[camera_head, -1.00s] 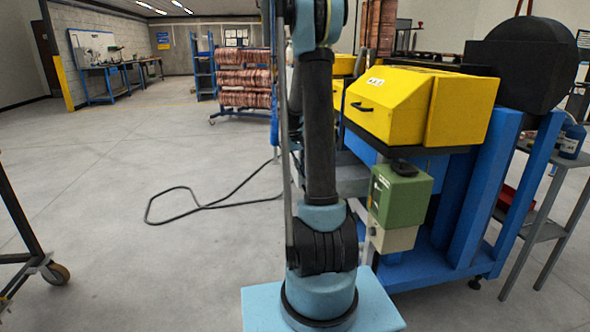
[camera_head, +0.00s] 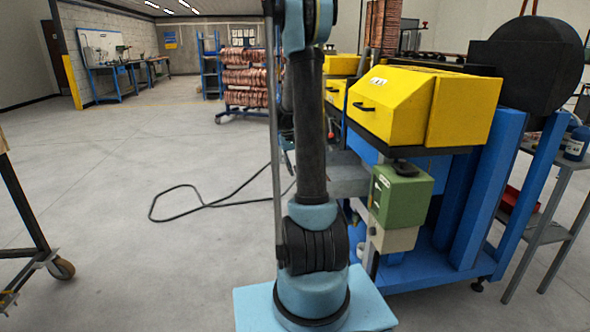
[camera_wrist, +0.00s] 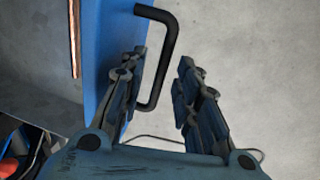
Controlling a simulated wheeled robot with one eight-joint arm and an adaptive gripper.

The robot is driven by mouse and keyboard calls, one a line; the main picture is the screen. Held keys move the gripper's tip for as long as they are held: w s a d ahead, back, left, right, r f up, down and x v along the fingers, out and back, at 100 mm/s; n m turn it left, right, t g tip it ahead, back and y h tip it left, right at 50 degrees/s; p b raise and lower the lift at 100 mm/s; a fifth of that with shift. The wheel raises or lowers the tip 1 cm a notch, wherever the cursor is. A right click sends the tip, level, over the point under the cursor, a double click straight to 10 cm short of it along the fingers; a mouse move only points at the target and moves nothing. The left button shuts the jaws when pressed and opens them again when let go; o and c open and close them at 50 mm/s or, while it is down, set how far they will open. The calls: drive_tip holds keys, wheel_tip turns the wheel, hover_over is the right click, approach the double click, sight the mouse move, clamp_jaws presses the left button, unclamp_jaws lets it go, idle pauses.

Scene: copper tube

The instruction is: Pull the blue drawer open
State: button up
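In the wrist view, the blue drawer (camera_wrist: 104,45) shows as a blue face on the left with a black U-shaped handle (camera_wrist: 171,45) standing out from it. My gripper (camera_wrist: 160,92) is open. Its left finger is by the drawer face and partly covers it; its right finger is on the far side of the handle. The handle's bar lies between the two fingers, with a visible gap to the right finger. I cannot tell whether the left finger touches the handle. In the head view my arm hides the gripper, and I cannot make out the drawer's handle.
A yellow machine housing (camera_head: 390,105) on a blue frame (camera_head: 490,190) stands right of my arm, with a green box (camera_head: 401,193) below it. A grey shelf (camera_head: 550,235) is at far right.

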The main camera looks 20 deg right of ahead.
drive_tip(key=shift+r, duration=0.1)
wheel_tip(320, 180, up, 12)
drive_tip(key=a, duration=0.2)
drive_tip(key=shift+w+a+f, duration=0.15)
drive_tip(key=shift+f, duration=0.1)
idle(0.4)
